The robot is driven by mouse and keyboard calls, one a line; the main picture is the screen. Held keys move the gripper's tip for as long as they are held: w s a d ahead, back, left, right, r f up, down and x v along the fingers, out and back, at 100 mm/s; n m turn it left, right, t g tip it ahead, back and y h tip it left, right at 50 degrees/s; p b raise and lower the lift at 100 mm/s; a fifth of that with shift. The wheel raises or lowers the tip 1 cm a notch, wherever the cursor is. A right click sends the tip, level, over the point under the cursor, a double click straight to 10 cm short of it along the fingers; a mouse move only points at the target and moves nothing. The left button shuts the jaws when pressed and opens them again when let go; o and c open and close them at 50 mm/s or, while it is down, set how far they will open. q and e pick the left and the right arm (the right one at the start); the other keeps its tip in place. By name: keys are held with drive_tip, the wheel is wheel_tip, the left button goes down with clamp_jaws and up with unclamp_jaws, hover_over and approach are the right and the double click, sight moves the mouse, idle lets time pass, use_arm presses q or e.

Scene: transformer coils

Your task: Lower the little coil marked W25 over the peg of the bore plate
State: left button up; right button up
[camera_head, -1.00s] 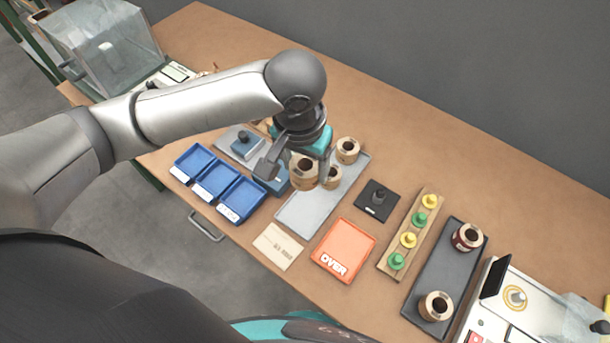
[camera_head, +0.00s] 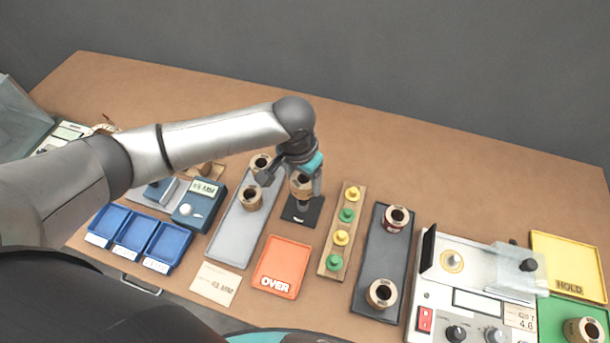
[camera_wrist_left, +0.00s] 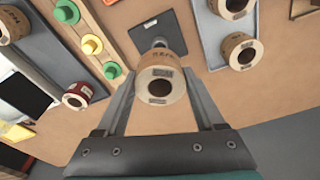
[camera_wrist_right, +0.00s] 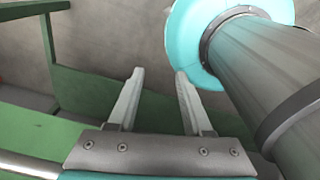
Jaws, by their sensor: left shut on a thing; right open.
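A tan coil (camera_head: 301,187) is held by my left gripper (camera_head: 299,193) over the black bore plate (camera_head: 291,215). In the left wrist view the coil (camera_wrist_left: 160,103) sits between the two fingers, its dark bore and small labels facing the camera. I cannot read the markings. The peg (camera_wrist_left: 160,42) of the bore plate (camera_wrist_left: 190,30) shows just beyond the coil's edge; the head view hides it. The coil appears to be above the plate; the exact gap is unclear. My right gripper (camera_wrist_right: 159,75) is open and empty, away from the work.
A grey tray (camera_head: 232,237) with two tan coils stands left of the plate. A wooden strip (camera_head: 328,262) with yellow and green pegs stands to the right, then a dark tray (camera_head: 375,255) with two coils. An orange OVER tray (camera_head: 281,262) lies in front.

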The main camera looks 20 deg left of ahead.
use_arm(q)
drive_tip(key=shift+a+f+b, duration=0.1)
drive_tip(key=shift+f+b, duration=0.45)
drive_tip(key=shift+b, duration=0.05)
wheel_tip(320, 180, down, 3)
drive_tip(key=b, duration=0.4)
drive_tip(key=shift+p, duration=0.5)
idle(0.7)
drive_tip(key=shift+p, duration=0.55)
drive_tip(key=shift+f, duration=0.15)
